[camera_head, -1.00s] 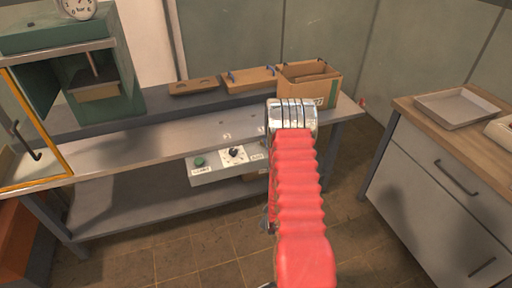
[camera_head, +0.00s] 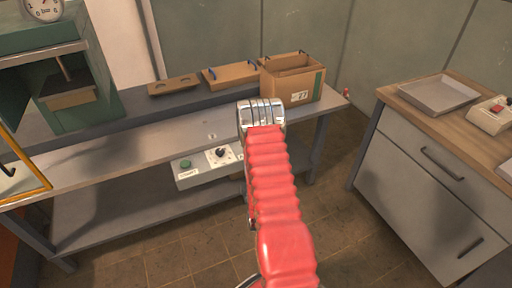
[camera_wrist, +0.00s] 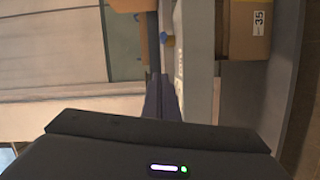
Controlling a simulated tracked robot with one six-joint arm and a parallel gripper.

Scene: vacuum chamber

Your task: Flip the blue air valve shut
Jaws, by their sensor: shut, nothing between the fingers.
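I cannot pick out the blue air valve for certain. In the head view, small blue handles (camera_head: 211,72) stand on a wooden board (camera_head: 232,76) on the bench's raised back shelf. In the wrist view my gripper's dark fingers are together and empty. I cannot tell whether they touch the blue part. In the head view my red-sleeved arm reaches toward the bench, and its metal wrist hides the fingers.
A cardboard box (camera_head: 292,84) stands at the right end of the bench (camera_head: 130,150). A control box (camera_head: 207,167) with a green button and dial hangs below. A green press (camera_head: 75,85) stands left; a drawer cabinet (camera_head: 415,165) with a grey tray (camera_head: 438,94) stands right.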

